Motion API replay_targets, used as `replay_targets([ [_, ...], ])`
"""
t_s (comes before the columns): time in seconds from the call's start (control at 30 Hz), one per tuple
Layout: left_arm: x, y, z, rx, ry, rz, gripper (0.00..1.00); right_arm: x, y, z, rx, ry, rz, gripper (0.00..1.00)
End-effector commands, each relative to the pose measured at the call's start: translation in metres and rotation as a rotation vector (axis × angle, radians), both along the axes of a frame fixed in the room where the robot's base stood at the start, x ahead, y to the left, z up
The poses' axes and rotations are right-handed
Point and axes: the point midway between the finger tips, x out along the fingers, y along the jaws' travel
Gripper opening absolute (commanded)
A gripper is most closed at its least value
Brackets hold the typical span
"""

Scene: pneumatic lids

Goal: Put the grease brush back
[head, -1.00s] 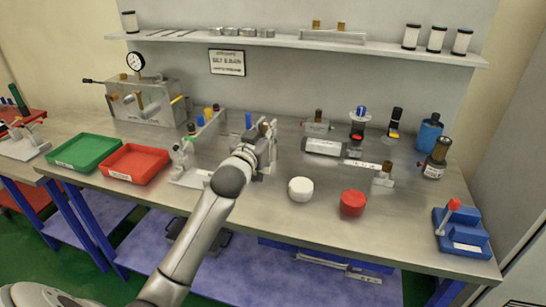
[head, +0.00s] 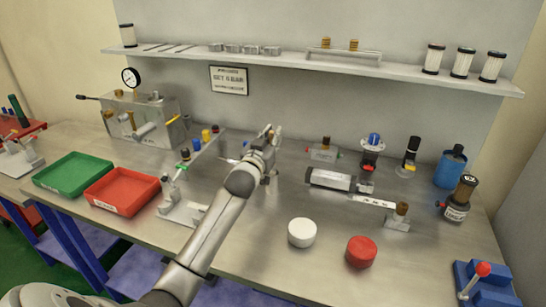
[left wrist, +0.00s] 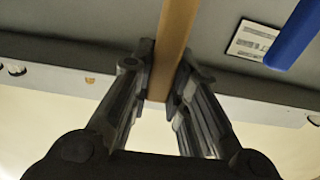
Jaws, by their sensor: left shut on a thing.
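The grease brush shows in the left wrist view as a tan, wood-like handle (left wrist: 176,40) between my left fingers. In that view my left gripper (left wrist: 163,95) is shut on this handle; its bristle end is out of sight. In the head view my left gripper (head: 270,137) is raised over the back middle of the bench, in front of the wall. There the brush is mostly hidden by the gripper. A blue handle (left wrist: 293,35) shows beside it in the left wrist view, apart from the fingers. My right gripper is not in view.
A clear rack (head: 205,148) with coloured tools stands left of my left arm. A green tray (head: 73,174) and a red tray (head: 122,191) lie further left. A white cap (head: 301,232) and red cap (head: 361,252) sit at right. A shelf (head: 290,62) runs above the bench.

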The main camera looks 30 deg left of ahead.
Motion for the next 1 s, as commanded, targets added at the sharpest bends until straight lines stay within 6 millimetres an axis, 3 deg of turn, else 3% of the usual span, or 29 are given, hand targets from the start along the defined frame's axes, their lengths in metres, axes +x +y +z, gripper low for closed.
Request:
replay_targets([
  [0.1, 0.0, 0.0, -0.011, -0.002, 0.0, 0.001, 0.0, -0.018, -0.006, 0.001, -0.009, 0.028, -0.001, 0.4],
  [0.2, 0.0, 0.0, -0.023, -0.002, 0.001, 0.001, 0.0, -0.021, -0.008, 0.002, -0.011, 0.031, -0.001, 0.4],
  [0.4, 0.0, 0.0, -0.047, -0.001, 0.0, 0.001, 0.0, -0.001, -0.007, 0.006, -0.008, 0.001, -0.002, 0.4],
  [0.53, 0.0, 0.0, -0.049, -0.001, -0.002, 0.0, 0.0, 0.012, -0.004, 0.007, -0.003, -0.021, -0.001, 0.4],
  [0.77, 0.0, 0.0, -0.052, -0.001, -0.001, 0.0, 0.0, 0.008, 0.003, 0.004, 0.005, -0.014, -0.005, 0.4],
  [0.8, 0.0, 0.0, -0.051, -0.001, -0.001, 0.0, 0.2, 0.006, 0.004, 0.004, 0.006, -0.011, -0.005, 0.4],
  [0.93, 0.0, 0.0, -0.051, -0.001, -0.001, 0.0, 0.37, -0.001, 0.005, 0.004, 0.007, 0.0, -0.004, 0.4],
  [1.0, 0.0, 0.0, -0.051, -0.001, -0.001, 0.0, 0.38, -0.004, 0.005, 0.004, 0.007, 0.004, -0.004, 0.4],
])
